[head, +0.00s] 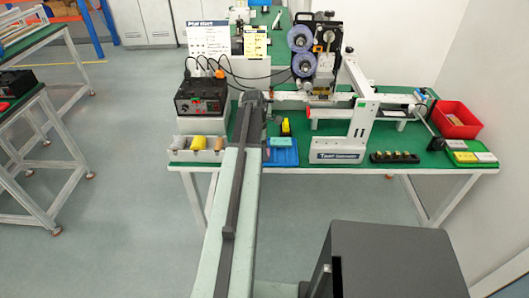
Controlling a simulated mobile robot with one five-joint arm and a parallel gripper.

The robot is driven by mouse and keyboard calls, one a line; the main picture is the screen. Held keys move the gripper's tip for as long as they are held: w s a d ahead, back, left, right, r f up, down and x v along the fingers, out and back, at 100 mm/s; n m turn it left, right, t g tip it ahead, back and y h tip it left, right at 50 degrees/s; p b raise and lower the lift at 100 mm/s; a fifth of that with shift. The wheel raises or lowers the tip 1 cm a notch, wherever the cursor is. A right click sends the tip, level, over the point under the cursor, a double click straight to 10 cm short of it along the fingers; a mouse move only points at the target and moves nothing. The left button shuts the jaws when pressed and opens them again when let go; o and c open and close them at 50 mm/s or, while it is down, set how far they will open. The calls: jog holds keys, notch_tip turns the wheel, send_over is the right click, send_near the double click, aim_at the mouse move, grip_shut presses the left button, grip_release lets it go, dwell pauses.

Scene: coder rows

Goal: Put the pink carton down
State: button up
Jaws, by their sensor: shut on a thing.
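My arm reaches forward from the bottom of the head view over the front edge of the green-topped bench (330,167). Its dark far end is in front of the white block in the middle of the bench. The fingers of my gripper do not show; they are hidden behind or beyond the arm. I cannot make out a pink carton anywhere in this view.
A blue tray (285,160) with a teal box (281,142) lies just right of my arm. A black power unit (200,98) and a grey bin row (180,155) stand left. A white-framed machine (338,145) and a red bin (456,122) are right.

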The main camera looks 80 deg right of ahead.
jog(key=shift+f, duration=0.15)
jog(key=o, duration=1.1)
jog(key=shift+o, duration=0.2)
jog(key=shift+r, duration=0.25)
notch_tip(320, 180, up, 12)
jog(key=w+p, duration=0.2)
jog(key=p, duration=1)
jog(key=shift+a, duration=0.15)
